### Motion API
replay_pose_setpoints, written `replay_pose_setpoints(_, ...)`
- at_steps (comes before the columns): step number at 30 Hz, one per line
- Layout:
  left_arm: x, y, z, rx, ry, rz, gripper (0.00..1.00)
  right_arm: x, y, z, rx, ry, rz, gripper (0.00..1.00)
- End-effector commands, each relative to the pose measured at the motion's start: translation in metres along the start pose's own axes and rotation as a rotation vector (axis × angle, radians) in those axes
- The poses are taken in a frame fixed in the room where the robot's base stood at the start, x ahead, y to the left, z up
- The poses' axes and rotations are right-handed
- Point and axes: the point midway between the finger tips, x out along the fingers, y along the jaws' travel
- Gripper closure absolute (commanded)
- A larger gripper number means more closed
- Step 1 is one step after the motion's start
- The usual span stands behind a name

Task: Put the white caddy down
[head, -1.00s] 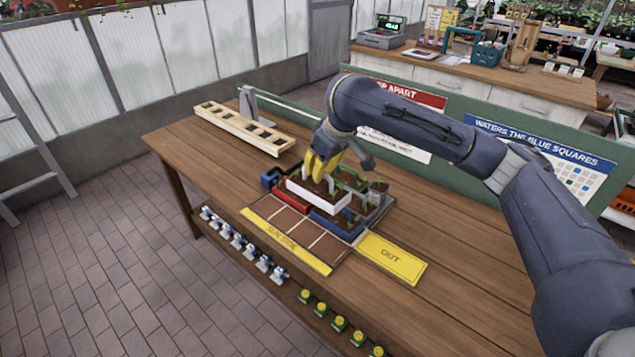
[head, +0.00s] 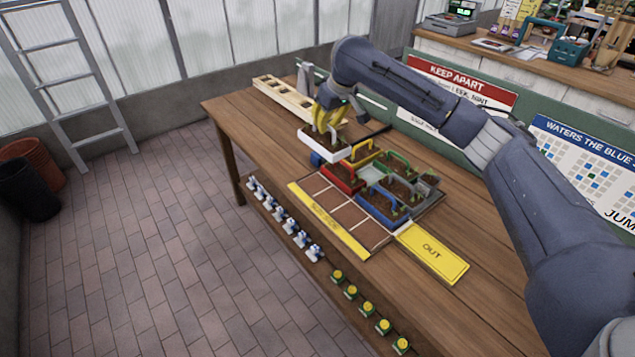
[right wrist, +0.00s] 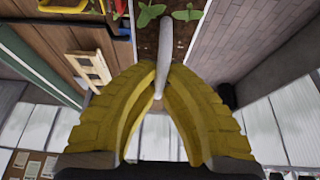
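The white caddy (head: 324,150) holds dark soil and green seedlings. In the head view it hangs at the back left of the caddy grid, between it and the pale wooden rack (head: 283,98), seemingly above the table. My right gripper (head: 327,122) has yellow fingers closed on the caddy's handle. In the right wrist view the right gripper (right wrist: 160,85) pinches the pale handle bar (right wrist: 167,35), with soil and leaves (right wrist: 150,15) beyond. The caddy's underside and its exact height are hidden. My left gripper is not in view.
Red (head: 341,180), yellow (head: 354,156) and blue (head: 372,211) caddies stand close together in the grid. Empty brown cells lie behind the yellow front strip (head: 328,222). A yellow OUT mat (head: 432,252) is at the right. The wooden table (head: 240,108) is bare at the left.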

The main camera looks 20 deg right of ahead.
Motion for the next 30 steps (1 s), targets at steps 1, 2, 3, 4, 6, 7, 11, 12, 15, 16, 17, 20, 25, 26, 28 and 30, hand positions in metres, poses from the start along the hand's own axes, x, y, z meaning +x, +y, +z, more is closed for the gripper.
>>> replay_pose_setpoints(1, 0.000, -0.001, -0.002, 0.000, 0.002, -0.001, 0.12, 0.011, -0.001, 0.006, -0.001, -0.004, -0.002, 1.00)
replay_pose_setpoints(2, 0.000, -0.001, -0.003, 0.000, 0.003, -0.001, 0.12, 0.017, -0.001, 0.009, -0.002, -0.005, -0.002, 1.00)
replay_pose_setpoints(3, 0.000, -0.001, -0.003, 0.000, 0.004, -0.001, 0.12, 0.025, -0.001, 0.012, -0.002, -0.005, -0.003, 1.00)
replay_pose_setpoints(4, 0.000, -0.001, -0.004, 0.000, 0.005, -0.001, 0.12, 0.032, -0.001, 0.015, -0.002, -0.005, -0.003, 1.00)
replay_pose_setpoints(6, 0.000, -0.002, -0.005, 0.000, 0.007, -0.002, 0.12, 0.046, -0.001, 0.021, -0.002, -0.005, -0.003, 1.00)
replay_pose_setpoints(7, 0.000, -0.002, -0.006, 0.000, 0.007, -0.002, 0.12, 0.052, -0.002, 0.024, -0.001, -0.005, -0.003, 1.00)
replay_pose_setpoints(11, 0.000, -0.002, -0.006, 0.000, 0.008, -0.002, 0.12, 0.078, -0.002, 0.035, -0.001, -0.004, -0.002, 1.00)
replay_pose_setpoints(12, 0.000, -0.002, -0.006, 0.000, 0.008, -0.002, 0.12, 0.086, -0.002, 0.039, -0.001, -0.004, -0.003, 1.00)
replay_pose_setpoints(15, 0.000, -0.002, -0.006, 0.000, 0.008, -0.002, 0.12, 0.103, -0.001, 0.046, -0.001, -0.003, -0.003, 1.00)
replay_pose_setpoints(16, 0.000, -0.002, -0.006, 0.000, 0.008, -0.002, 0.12, 0.107, -0.001, 0.048, -0.001, -0.003, -0.002, 1.00)
replay_pose_setpoints(17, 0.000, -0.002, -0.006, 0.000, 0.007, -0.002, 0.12, 0.111, -0.001, 0.050, -0.002, -0.002, -0.001, 1.00)
replay_pose_setpoints(20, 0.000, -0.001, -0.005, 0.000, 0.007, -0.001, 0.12, 0.121, -0.001, 0.054, -0.002, -0.002, -0.002, 1.00)
replay_pose_setpoints(25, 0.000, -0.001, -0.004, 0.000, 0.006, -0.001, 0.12, 0.129, -0.001, 0.057, -0.002, -0.001, 0.000, 1.00)
replay_pose_setpoints(26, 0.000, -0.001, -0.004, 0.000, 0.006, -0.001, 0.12, 0.129, -0.001, 0.057, -0.003, -0.001, -0.001, 1.00)
replay_pose_setpoints(28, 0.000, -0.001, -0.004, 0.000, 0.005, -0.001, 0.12, 0.131, -0.001, 0.058, -0.002, -0.001, -0.001, 1.00)
replay_pose_setpoints(30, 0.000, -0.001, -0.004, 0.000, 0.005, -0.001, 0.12, 0.135, -0.001, 0.060, -0.002, -0.001, -0.002, 1.00)
